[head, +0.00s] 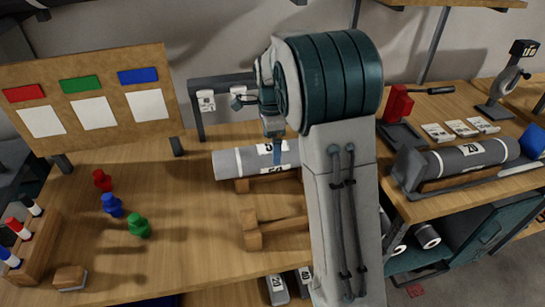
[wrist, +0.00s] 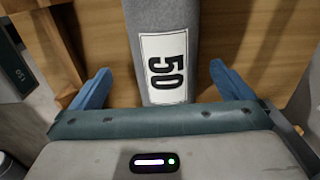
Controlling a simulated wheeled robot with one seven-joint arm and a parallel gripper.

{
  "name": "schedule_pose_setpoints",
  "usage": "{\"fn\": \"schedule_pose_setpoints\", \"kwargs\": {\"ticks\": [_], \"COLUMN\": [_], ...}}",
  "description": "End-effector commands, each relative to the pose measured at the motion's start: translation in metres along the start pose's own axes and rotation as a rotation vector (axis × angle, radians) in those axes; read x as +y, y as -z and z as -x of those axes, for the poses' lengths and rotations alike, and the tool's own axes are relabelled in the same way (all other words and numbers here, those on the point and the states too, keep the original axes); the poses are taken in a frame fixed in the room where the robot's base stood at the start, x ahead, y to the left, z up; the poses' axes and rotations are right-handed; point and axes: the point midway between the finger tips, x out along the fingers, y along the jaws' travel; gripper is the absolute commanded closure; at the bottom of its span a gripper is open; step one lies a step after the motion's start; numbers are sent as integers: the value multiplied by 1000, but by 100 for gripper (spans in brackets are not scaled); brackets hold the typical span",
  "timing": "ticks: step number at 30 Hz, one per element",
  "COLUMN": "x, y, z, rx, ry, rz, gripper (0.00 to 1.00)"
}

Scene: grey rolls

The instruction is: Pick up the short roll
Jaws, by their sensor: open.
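A grey roll (head: 232,164) with white bands and white labels lies on a wooden cradle on the left table, partly hidden behind my arm. In the wrist view the grey roll (wrist: 160,20) carries a white label reading 50 and runs up between my blue fingers. My gripper (wrist: 160,72) is open, with one finger on each side of the roll and a gap on both sides. In the head view my gripper (head: 277,152) points down over the roll; my arm hides part of it.
An empty wooden cradle (head: 272,228) stands in front. Another grey roll (head: 472,157), labelled 70, lies in a holder on the right bench. Red, blue and green pegs (head: 113,205) stand at left, before a colour-card board (head: 90,88). More rolls (head: 278,288) lie below the table.

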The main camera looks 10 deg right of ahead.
Motion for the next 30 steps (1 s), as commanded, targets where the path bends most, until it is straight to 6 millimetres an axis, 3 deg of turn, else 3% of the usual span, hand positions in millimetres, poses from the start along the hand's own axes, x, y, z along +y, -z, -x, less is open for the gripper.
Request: {"fn": "schedule_pose_setpoints", "kwargs": {"ticks": [3,10,18,27,30], "x": [0,-2,-7,-7,-7], "y": [0,1,3,3,3], "z": [-17,-33,-71,-76,-76], "rx": [0,0,2,2,2], "ry": [-2,-2,-1,3,3], "rz": [1,1,2,3,3], "gripper": [0,0,0,0,25]}}
